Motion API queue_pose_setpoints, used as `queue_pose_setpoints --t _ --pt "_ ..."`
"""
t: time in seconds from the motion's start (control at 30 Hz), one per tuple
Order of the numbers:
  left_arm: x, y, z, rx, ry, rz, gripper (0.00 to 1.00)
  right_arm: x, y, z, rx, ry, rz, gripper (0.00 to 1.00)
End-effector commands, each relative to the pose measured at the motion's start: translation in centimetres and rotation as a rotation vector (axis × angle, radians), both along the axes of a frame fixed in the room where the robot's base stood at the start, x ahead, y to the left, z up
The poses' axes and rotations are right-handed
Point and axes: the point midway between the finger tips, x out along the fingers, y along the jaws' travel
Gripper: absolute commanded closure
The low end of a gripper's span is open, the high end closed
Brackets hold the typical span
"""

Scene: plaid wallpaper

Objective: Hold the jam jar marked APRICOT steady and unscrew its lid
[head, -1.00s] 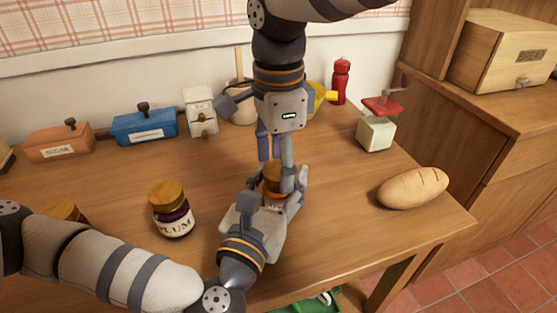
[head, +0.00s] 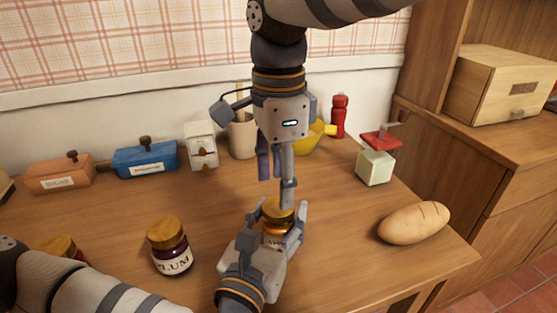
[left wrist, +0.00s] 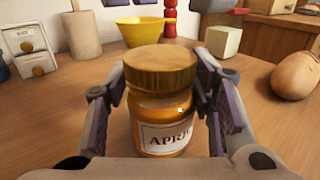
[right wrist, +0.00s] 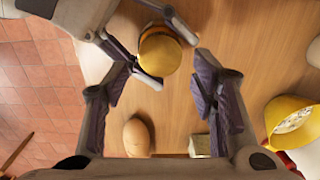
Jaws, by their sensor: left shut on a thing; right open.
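The apricot jar (head: 278,228) stands on the table with amber contents and a label partly reading APR in the left wrist view (left wrist: 158,122). Its gold lid (left wrist: 160,70) sits level on top and also shows from above in the right wrist view (right wrist: 159,50). My left gripper (head: 273,222) is shut around the jar's body, a finger on each side. My right gripper (head: 277,192) points down above the lid. Its fingers are apart and nothing is between them in the right wrist view (right wrist: 160,85); they look clear of the lid.
A PLUM jar (head: 170,246) stands to the left, and another gold-lidded jar (head: 62,246) is partly behind my left arm. A bread loaf (head: 414,222) and grinder (head: 376,166) are at right. Boxes, a crock (head: 242,138) and yellow bowl (head: 310,142) line the back.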

Motion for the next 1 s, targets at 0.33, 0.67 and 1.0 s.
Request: queue_pose_setpoints --t 0.33,0.67,1.0 --pt "0.0 0.0 -0.1 0.002 0.002 0.000 1.00 0.0 0.0 -4.3 0.000 -0.001 0.000 0.48" --pt "0.0 0.0 -0.1 0.002 0.002 0.000 1.00 0.0 0.0 -4.3 0.001 -0.002 0.000 0.75" --pt "0.0 0.0 -0.1 0.001 0.002 -0.001 1.00 0.0 0.0 -4.3 0.001 -0.002 0.000 0.37"
